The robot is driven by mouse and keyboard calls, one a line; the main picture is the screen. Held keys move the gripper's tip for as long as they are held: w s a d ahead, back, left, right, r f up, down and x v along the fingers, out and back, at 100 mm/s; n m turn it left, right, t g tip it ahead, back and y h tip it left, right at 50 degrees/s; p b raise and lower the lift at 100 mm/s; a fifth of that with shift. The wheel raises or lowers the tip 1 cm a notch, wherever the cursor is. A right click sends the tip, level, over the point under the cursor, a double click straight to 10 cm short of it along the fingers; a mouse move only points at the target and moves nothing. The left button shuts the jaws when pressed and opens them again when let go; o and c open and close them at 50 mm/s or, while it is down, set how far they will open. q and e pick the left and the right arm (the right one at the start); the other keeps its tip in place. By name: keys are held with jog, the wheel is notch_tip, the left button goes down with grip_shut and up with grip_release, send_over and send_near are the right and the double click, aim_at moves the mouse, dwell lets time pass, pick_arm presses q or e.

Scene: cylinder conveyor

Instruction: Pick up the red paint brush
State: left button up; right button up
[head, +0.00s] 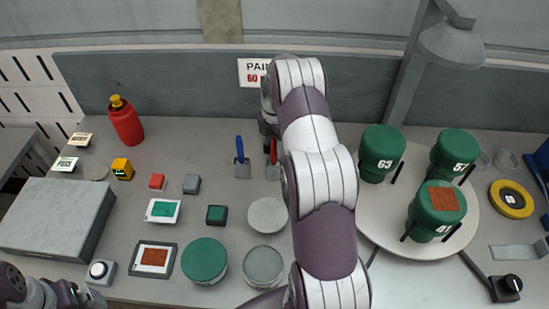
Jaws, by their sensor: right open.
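The red paint brush (272,158) lies on the table near the middle, red handle toward the back and grey flat end toward the front. My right arm passes close beside it and hides part of the area around it. My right gripper (268,133) is at the brush's handle end, open; the arm hides most of it, and I cannot tell whether the handle is between the fingers. A similar brush with a blue handle (240,152) lies just to the left. My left gripper (78,295) shows only partly at the bottom left corner, away from the brushes; its opening is unclear.
Green cylinders (381,152) stand on a round pale turntable (414,244) at right. A red bottle (126,122), small blocks, framed cards and round tins (204,260) occupy the left and front. A grey wall with a sign (250,72) stands behind.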

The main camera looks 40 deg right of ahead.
jog(key=shift+f, duration=0.3)
jog(key=shift+w+f, duration=0.1)
jog(key=shift+w, duration=0.05)
jog(key=shift+a, duration=0.1)
jog(key=c, duration=1)
